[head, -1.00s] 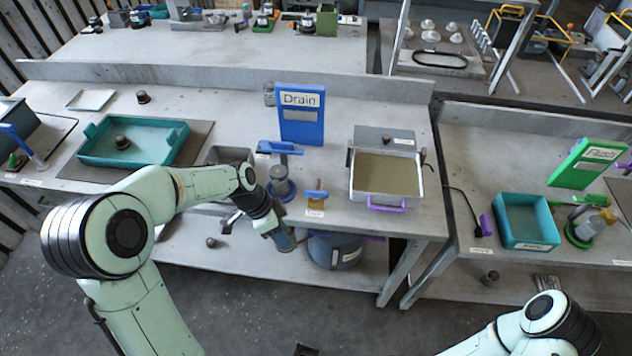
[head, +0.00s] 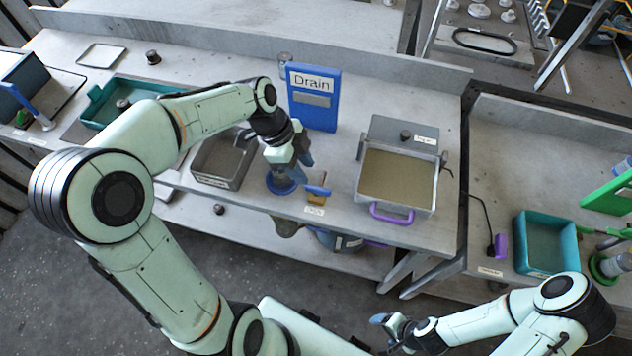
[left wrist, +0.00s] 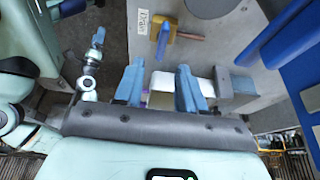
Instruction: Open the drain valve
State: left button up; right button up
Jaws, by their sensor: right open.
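My left gripper (head: 303,157) is over the drain valve in front of the blue Drain sign (head: 315,97). It hides most of the valve, and only the valve's blue base (head: 281,183) shows clearly below it. In the left wrist view, the two blue fingers of my left gripper (left wrist: 160,88) are apart. A pale block (left wrist: 167,82) and a grey part (left wrist: 236,84) lie beyond them; I cannot tell whether a finger touches either. My right gripper (head: 388,328) is open and empty low in the head view, over the floor.
A small yellow-and-blue part (head: 318,191) stands right of the valve; it also shows in the left wrist view (left wrist: 165,40). A tray with a purple handle (head: 397,180) sits further right. A grey bin (head: 222,162) is left of the valve.

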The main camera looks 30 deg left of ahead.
aim_at(318, 187)
pick_arm(q)
jog(key=x, duration=0.8)
jog(key=shift+w, duration=0.15)
jog(key=shift+r, duration=0.1)
grip_shut()
